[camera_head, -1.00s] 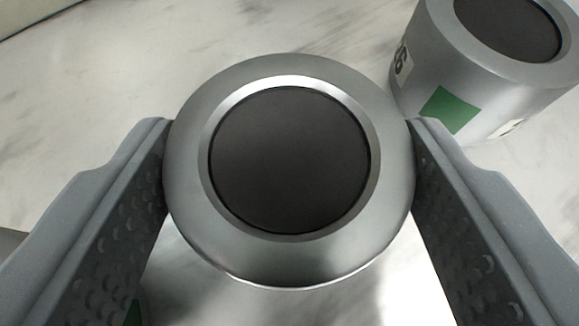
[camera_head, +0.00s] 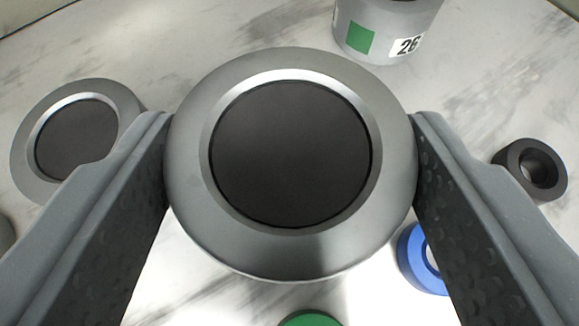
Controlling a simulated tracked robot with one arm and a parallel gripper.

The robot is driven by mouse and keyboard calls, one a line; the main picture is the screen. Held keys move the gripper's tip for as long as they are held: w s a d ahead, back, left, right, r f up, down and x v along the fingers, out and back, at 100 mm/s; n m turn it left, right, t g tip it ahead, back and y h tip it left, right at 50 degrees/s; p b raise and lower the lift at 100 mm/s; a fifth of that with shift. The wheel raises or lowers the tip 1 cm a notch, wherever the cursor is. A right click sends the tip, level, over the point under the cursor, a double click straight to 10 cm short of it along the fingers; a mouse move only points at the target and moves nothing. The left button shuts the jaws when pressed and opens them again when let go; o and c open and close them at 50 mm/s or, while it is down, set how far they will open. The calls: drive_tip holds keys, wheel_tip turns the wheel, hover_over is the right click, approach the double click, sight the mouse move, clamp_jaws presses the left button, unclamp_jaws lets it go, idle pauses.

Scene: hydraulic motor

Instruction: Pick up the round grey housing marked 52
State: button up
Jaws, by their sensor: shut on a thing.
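A round grey housing (camera_head: 290,255) with a dark round recess in its top fills the middle of the view. My gripper (camera_head: 290,150) is shut on it, one finger against its left side and one against its right. The housing appears held above the marble surface. No number shows on it from this angle, so I cannot read whether it is marked 52.
A grey housing marked 26 (camera_head: 383,10) with a green patch stands at the top right. Another grey round housing (camera_head: 25,150) is at left, partly behind my finger. A black ring (camera_head: 512,160), a blue ring (camera_head: 412,272) and a green round part (camera_head: 311,318) lie right and below.

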sight(334, 272)
drive_tip(key=s, duration=0.3)
drive_tip(key=s+d, duration=0.1)
drive_tip(key=s, duration=0.1)
drive_tip(key=shift+r, duration=0.35)
drive_tip(key=shift+d+f+b, duration=0.1)
drive_tip(key=shift+f+b, duration=0.1)
drive_tip(key=shift+b, duration=1)
drive_tip(key=b, duration=0.3)
drive_tip(key=shift+s, duration=0.4)
drive_tip(key=s+b, duration=0.1)
drive_tip(key=b, duration=0.3)
drive_tip(key=shift+s+d+r, duration=0.1)
drive_tip(key=shift+d, duration=0.05)
drive_tip(key=shift+s+d+r+b, duration=0.15)
drive_tip(key=shift+s+b, duration=0.1)
drive_tip(key=shift+b, duration=0.2)
